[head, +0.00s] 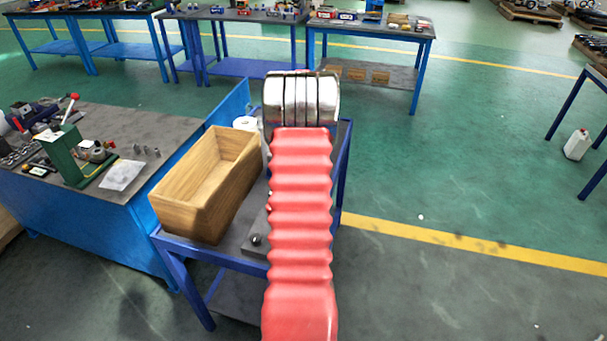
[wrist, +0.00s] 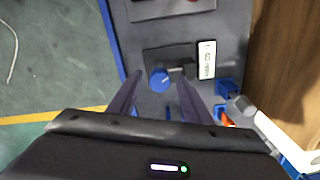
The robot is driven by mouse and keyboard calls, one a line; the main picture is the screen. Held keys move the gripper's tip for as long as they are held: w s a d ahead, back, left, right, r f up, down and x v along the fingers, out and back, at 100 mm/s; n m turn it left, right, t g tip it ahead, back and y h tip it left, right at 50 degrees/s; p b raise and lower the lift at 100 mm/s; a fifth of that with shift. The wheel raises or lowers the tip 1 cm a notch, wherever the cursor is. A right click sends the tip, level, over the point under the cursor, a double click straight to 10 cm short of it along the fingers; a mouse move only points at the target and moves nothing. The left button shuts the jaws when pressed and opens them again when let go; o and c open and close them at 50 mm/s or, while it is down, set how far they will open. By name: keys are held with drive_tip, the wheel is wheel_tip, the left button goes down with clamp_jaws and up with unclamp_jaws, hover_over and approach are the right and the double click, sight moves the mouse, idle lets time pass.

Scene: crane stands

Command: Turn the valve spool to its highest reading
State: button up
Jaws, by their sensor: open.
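In the wrist view, a round blue knob (wrist: 159,78) sits by a dark plate on the grey cart top, with a short dark cylindrical part (wrist: 183,70) to its right. I take these to be the valve spool. A white plate with dark marks (wrist: 207,59) stands just right of it; its marks are too small to read. My gripper (wrist: 160,82) is open, its two dark fingers on either side of the blue knob in the picture. I cannot tell whether they touch it. In the head view my own arm hides the gripper and the spool.
An empty wooden box (head: 175,212) stands on the blue-framed cart's left side. Small blue, grey and orange parts (wrist: 236,101) lie right of my gripper. A dark panel (wrist: 170,9) lies beyond the knob.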

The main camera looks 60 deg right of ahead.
wheel_tip(320, 180, up, 14)
drive_tip(key=shift+f, duration=0.15)
idle(0.5)
idle(0.7)
drive_tip(key=w+a+r+n, duration=0.15)
drive_tip(key=a+n, duration=0.25)
drive_tip(key=a, duration=0.6)
drive_tip(key=w+a+r+n+t+h, duration=0.1)
drive_tip(key=w+a+n, duration=0.2)
drive_tip(key=a, duration=0.7)
drive_tip(key=w+a+r+n, duration=0.15)
drive_tip(key=a+n, duration=0.25)
drive_tip(key=a, duration=0.7)
drive_tip(key=s+a+r+n+t, duration=0.1)
drive_tip(key=a+n, duration=0.2)
drive_tip(key=a, duration=0.6)
drive_tip(key=s+a+r+n+t, duration=0.1)
drive_tip(key=s+a+n+t, duration=0.1)
drive_tip(key=a, duration=0.7)
drive_tip(key=s+a+r+n+t+y, duration=0.1)
drive_tip(key=s+a+r+n, duration=0.1)
drive_tip(key=a, duration=0.7)
drive_tip(key=shift+a+n+t, duration=0.15)
drive_tip(key=shift+n+t, duration=0.15)
drive_tip(key=shift+n, duration=0.5)
